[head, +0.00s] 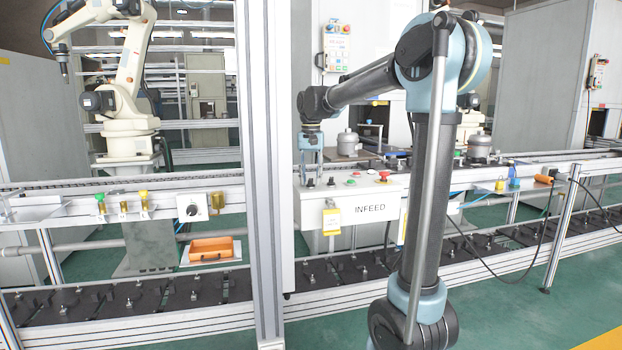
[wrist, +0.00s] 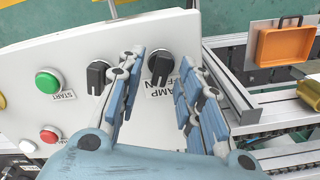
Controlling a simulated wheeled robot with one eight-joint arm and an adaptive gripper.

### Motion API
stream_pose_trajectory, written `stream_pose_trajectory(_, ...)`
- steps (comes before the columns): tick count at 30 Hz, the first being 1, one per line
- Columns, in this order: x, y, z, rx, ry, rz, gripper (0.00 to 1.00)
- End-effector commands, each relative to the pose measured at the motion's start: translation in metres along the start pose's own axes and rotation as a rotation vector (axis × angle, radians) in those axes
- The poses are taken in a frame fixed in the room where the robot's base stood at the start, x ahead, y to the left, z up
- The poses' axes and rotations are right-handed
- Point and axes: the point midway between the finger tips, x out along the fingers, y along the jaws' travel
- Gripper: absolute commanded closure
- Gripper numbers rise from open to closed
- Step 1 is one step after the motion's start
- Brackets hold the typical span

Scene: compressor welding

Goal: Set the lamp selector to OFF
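The lamp selector (wrist: 160,65) is a black rotary knob on the white control panel, seen in the wrist view. Its handle stands nearly upright in that view, slightly tilted. The label beside it is partly covered by my finger; "AMP" and part of "ON" show, so I cannot read its setting. My gripper (wrist: 158,76) is open, with one finger on each side of the knob's lower part. I cannot tell whether either finger touches it.
A second black knob (wrist: 97,76) sits just left of my left finger. A green START button (wrist: 48,81), a red button (wrist: 50,134) and a white button (wrist: 28,146) lie further left. An orange tray (wrist: 283,45) is beyond the panel's right edge.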

Motion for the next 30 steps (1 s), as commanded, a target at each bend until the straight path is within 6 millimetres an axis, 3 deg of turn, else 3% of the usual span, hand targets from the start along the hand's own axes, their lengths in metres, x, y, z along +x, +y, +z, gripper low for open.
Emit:
stream_pose_trajectory(2,-0.0001,-0.0003,0.0000,0.000,0.000,0.000,0.69)
stream_pose_trajectory(6,-0.0001,-0.0007,0.0002,-0.001,0.000,0.000,1.00)
stream_pose_trajectory(20,-0.0003,-0.0014,0.0007,-0.050,0.000,0.000,1.00)
stream_pose_trajectory(30,-0.0003,-0.0024,0.0010,-0.285,0.000,0.000,1.00)
